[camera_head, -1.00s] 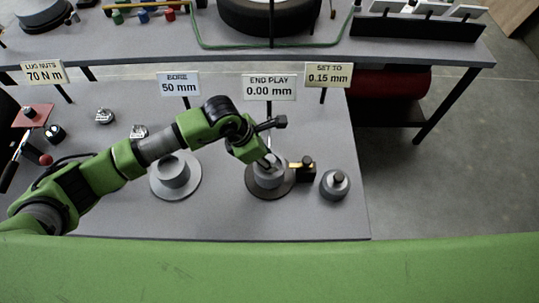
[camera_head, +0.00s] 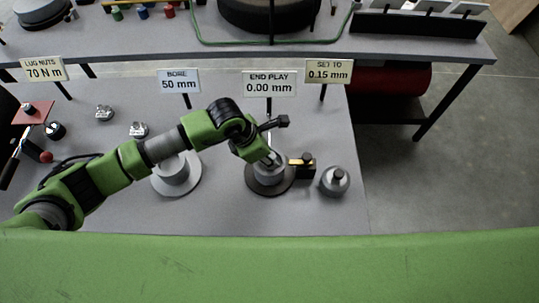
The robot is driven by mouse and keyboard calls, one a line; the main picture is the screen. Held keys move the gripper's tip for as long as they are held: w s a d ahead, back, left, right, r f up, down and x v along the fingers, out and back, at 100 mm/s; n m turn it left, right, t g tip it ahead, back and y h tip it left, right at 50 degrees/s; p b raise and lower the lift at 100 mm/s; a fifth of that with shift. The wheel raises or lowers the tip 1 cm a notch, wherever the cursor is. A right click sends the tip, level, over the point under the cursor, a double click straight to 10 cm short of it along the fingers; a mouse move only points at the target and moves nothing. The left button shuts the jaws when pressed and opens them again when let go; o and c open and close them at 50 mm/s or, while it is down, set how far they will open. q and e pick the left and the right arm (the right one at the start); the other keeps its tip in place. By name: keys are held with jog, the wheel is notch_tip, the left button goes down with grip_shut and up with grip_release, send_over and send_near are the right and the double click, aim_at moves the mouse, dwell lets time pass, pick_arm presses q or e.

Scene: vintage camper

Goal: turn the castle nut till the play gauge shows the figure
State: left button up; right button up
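The end play sign (camera_head: 269,84) reads 0.00 mm, and the sign beside it (camera_head: 329,72) reads SET TO 0.15 mm. A grey hub on a dark round base (camera_head: 268,189) stands on the table below the end play sign. My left gripper (camera_head: 271,159) points down at the top of this hub. The castle nut is hidden or too small to make out there, and I cannot tell whether the fingers grip it. A small black block with a yellow top (camera_head: 302,166) stands just right of the hub. My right gripper is not in view.
A grey round part with a knob (camera_head: 334,181) stands near the table's right edge. A grey flanged hub (camera_head: 176,180) is left, behind my arm. Small metal parts (camera_head: 104,113) and a red-marked plate (camera_head: 33,113) lie at the left. A second bench with a tyre (camera_head: 270,14) is behind.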

pick_arm(q)
jog(key=n+t+y+b, duration=0.1)
jog(key=n+b, duration=0.1)
jog(key=n, duration=0.2)
jog(key=shift+f+n+b, duration=0.15)
jog(key=shift+n+b, duration=0.15)
jog(key=shift+b, duration=0.1)
jog(key=n+y+b, duration=0.1)
jog(key=n, duration=0.1)
jog(key=n+t+b, duration=0.1)
jog(key=n+b, duration=0.1)
jog(key=shift+w+d+y, duration=0.1)
jog(key=shift+y, duration=0.3)
jog(key=n+b, duration=0.1)
jog(key=n, duration=0.1)
jog(key=n+y+b, duration=0.1)
jog(key=n+b, duration=0.1)
jog(key=n, duration=0.1)
jog(key=shift+t+y, duration=0.3)
jog(key=shift+n+y+b, duration=0.7)
jog(key=shift+n+b, duration=0.3)
jog(key=shift+n, duration=0.8)
jog(key=shift+r, duration=0.2)
jog(key=o, duration=0.8)
jog(key=shift+o, duration=0.2)
